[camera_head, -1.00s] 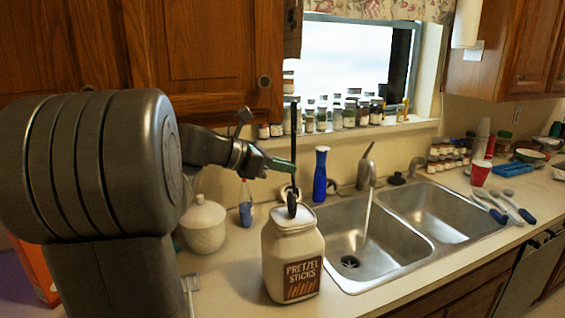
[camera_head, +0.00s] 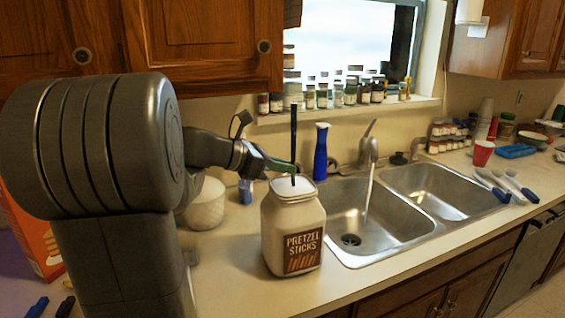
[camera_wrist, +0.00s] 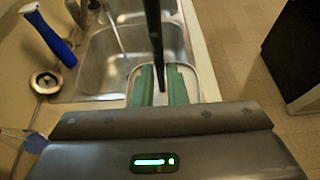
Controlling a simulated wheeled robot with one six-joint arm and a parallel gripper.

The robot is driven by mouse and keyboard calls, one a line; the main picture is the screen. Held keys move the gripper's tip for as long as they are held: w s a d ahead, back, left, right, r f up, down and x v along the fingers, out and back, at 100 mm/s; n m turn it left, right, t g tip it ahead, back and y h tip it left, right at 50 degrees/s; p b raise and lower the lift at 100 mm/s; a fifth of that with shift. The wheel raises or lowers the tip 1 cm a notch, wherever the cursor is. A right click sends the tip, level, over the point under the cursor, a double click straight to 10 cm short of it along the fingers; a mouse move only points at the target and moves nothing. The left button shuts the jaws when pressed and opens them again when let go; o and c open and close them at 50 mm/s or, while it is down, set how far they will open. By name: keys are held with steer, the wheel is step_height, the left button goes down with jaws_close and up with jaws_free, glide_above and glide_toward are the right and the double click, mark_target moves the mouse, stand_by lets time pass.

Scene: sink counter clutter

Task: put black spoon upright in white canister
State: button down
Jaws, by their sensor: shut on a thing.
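The black spoon (camera_head: 294,140) stands upright, handle up, in my gripper (camera_head: 293,169). The green fingers are shut on its handle just above the white canister (camera_head: 273,230), labelled "PRETZEL STICKS", on the counter left of the sink. The spoon's lower part passes down at the canister's open mouth, and its head is hidden, seemingly inside. In the wrist view, the spoon (camera_wrist: 153,30) rises between the green fingers (camera_wrist: 160,80), with a pale rim around them.
The double sink (camera_head: 400,240) with running water is to the right. A smaller white jar (camera_head: 207,207) stands behind my arm.

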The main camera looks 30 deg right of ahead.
mark_target(290, 182)
steer(key=shift+f+b, duration=1)
steer(key=shift+f, duration=0.95)
steer(key=c, duration=1.4)
jaws_free()
steer(key=shift+o, duration=0.2)
steer(key=shift+a, duration=0.1)
steer(key=v, duration=1.3)
steer(key=shift+a+r, duration=0.2)
steer(key=shift+a, duration=0.1)
steer(key=shift+w, duration=0.1)
